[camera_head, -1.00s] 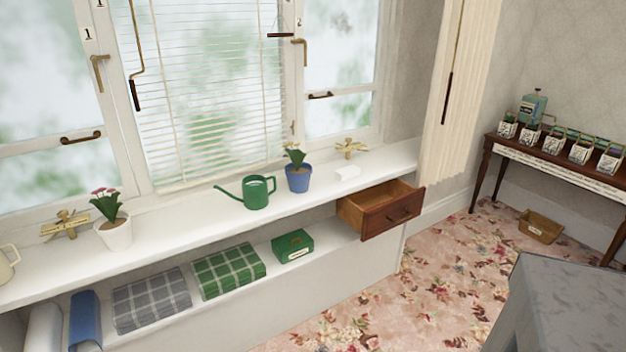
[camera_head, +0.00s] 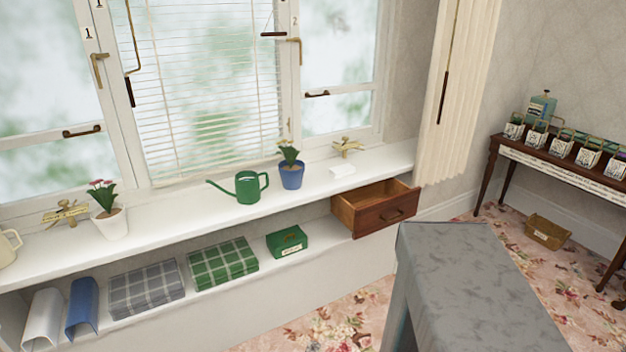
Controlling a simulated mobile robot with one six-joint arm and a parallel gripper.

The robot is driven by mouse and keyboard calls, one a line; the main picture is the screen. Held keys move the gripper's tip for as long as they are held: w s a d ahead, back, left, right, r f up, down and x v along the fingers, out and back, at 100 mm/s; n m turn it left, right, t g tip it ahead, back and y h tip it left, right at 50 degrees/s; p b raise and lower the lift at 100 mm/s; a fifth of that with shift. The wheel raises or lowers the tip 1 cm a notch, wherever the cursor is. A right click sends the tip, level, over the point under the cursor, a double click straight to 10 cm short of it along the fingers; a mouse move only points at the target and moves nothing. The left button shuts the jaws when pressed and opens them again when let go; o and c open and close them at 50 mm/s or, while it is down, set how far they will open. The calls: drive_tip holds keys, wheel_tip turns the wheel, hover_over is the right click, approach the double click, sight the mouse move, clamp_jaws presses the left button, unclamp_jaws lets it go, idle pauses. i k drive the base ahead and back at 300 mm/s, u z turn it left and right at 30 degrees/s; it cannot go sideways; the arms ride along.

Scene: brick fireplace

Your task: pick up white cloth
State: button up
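A small white folded item (camera_head: 342,170), which looks like a cloth, lies on the white windowsill (camera_head: 330,190), right of the blue flower pot and behind the open drawer. A larger white piece with a curved top (camera_head: 43,318) stands on the lower shelf at the far left, beside a similar blue piece (camera_head: 82,307). I cannot tell for certain which of the two white things is the cloth. My gripper is not in view.
A wooden drawer (camera_head: 385,215) stands open at the sill's right end. A green watering can (camera_head: 248,188), blue pot (camera_head: 291,177) and white pot (camera_head: 110,223) stand on the sill. Folded checked cloths (camera_head: 147,288) and a green box (camera_head: 287,241) fill the shelf.

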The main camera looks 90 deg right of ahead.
sight(343, 170)
drive_tip(key=z, duration=0.5)
drive_tip(key=k, duration=0.15)
drive_tip(key=u, duration=1.55)
drive_tip(key=k, duration=2.65)
drive_tip(key=z, duration=0.1)
